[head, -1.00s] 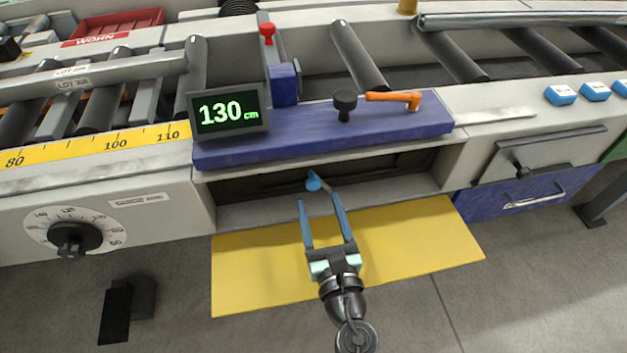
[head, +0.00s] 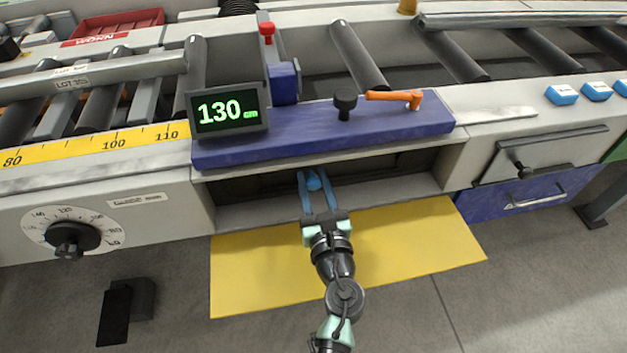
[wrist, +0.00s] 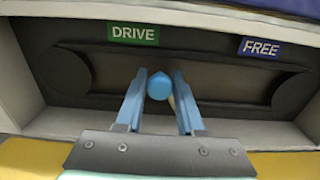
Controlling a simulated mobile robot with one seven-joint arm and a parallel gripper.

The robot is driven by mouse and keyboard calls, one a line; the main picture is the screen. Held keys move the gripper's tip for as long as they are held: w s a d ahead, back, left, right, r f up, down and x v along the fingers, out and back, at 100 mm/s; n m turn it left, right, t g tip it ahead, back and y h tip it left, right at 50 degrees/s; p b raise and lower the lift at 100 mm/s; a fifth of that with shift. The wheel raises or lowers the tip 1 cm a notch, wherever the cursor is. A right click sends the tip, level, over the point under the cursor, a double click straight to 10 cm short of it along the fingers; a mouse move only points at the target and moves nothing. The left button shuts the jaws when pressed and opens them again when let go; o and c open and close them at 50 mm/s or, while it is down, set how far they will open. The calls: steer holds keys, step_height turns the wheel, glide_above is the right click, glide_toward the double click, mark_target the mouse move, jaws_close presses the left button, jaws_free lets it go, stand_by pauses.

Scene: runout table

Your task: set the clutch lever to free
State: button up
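The clutch lever has a round light-blue knob (head: 314,181) and sits in the dark recess under the blue ledge. In the wrist view its knob (wrist: 158,86) shows below and a little right of the green DRIVE label (wrist: 133,35), left of the blue FREE label (wrist: 261,47). Only a sliver of its shaft shows, beside the right finger. My gripper (head: 313,175) reaches into the recess with its two blue fingers either side of the knob. In the wrist view the fingers (wrist: 160,80) stand apart; I cannot tell whether either touches the knob.
The recess is bounded by its pale lower sill (head: 395,197) and the blue ledge (head: 290,143) above. On the ledge are a black knob (head: 345,102) and an orange handle (head: 395,97). A display (head: 228,111) reads 130 cm. A yellow mat (head: 420,240) lies on the floor.

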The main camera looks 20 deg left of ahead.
jaws_close()
stand_by(1.0)
